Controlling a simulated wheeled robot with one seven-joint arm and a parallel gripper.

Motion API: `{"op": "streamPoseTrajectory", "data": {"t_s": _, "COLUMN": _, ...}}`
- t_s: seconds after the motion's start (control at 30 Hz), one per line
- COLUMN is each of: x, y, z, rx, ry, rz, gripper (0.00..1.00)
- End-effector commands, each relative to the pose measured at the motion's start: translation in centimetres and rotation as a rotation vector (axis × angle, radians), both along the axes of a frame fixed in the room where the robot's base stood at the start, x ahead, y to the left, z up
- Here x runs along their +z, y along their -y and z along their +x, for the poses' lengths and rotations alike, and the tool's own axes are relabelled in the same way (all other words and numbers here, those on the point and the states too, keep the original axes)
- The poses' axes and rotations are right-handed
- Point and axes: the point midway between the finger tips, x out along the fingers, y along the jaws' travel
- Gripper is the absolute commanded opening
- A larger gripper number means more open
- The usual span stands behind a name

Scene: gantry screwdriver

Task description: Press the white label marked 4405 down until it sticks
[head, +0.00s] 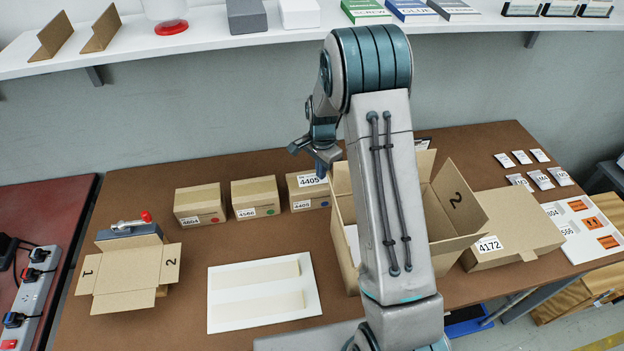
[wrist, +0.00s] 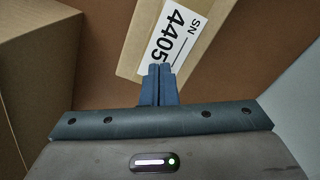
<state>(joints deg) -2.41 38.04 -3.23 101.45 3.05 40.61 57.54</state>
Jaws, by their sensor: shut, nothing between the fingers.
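The white label marked 4405 (head: 312,181) lies on top of a small cardboard box (head: 323,200) at the back middle of the table. It also shows in the wrist view (wrist: 173,42), printed "SN 4405", on the tan box top. My gripper (head: 322,172) is shut and empty, pointing down at the label. In the wrist view its fingertips (wrist: 161,70) overlap the label's near edge. I cannot tell whether they touch it. The box's front carries a smaller 4405 print and a blue dot. My arm and gripper hide part of the box.
Boxes marked 4604 (head: 201,215) and 4566 (head: 266,185) stand to the left. A large open carton (head: 460,205) stands close on the right, partly behind my arm. A white sheet with two pale strips (head: 222,310) lies in front. A shelf (head: 235,37) runs above.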

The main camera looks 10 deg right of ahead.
Motion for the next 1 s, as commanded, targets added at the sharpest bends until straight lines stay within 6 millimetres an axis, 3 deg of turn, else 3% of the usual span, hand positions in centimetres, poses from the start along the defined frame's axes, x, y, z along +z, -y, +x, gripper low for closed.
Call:
{"op": "streamPoseTrajectory", "data": {"t_s": 0.47, "x": 0.0, "y": 0.0, "z": 0.0, "rx": 0.000, "ry": 0.000, "rz": 0.000, "gripper": 0.00}}
{"op": "streamPoseTrajectory", "data": {"t_s": 1.0, "x": 5.2, "y": 0.0, "z": 0.0, "rx": 0.000, "ry": 0.001, "rz": 0.000, "gripper": 0.00}}
